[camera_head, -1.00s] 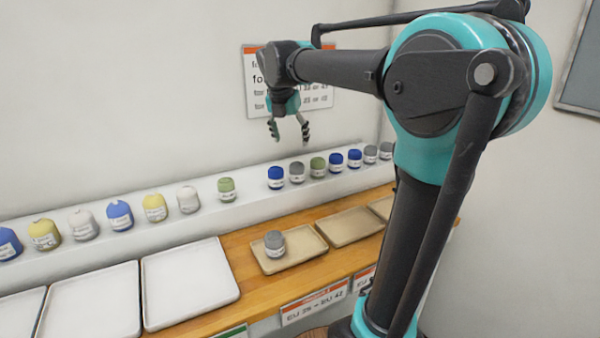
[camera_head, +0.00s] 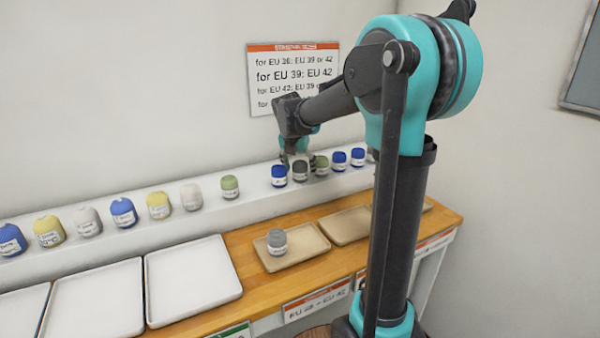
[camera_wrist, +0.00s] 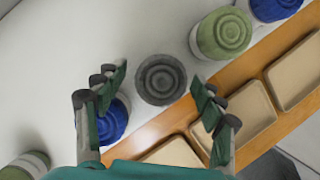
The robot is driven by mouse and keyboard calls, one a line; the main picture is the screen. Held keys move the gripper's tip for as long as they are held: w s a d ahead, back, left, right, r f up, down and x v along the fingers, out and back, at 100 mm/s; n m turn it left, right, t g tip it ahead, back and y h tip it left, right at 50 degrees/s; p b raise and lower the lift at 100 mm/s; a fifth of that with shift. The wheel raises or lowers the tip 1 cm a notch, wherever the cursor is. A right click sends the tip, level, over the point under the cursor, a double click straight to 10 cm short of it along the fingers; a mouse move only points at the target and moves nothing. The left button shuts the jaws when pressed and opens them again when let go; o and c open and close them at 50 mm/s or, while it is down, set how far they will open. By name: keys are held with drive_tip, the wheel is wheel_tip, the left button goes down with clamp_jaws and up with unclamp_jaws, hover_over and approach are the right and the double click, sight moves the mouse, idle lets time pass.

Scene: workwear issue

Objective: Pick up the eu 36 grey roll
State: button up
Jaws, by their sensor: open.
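A dark grey roll (camera_head: 300,171) stands upright on the white shelf, between a blue roll (camera_head: 279,175) and a green roll (camera_head: 320,164). In the wrist view the grey roll (camera_wrist: 161,79) shows from above, just beyond and between my fingertips. My gripper (camera_wrist: 160,85) is open and empty, pointing down over it; in the head view my gripper (camera_head: 298,156) is close above and behind the roll, partly hidden. Another grey roll (camera_head: 277,241) stands on a tan tray (camera_head: 311,243). Size labels on the rolls are too small to read.
The blue roll (camera_wrist: 113,120) is very close to my left finger. The green roll (camera_wrist: 223,33) is at the upper right. More rolls line the shelf (camera_head: 255,203). White trays (camera_head: 192,280) and tan trays sit on the wooden counter in front. A sign hangs on the wall behind.

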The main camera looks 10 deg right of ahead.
drive_tip(key=shift+w+d+f, duration=0.1)
drive_tip(key=shift+w+f, duration=0.15)
drive_tip(key=shift+f, duration=0.35)
drive_tip(key=shift+c, duration=0.6)
drive_tip(key=c, duration=1.2)
drive_tip(key=shift+o, duration=0.2)
drive_tip(key=shift+r, duration=0.1)
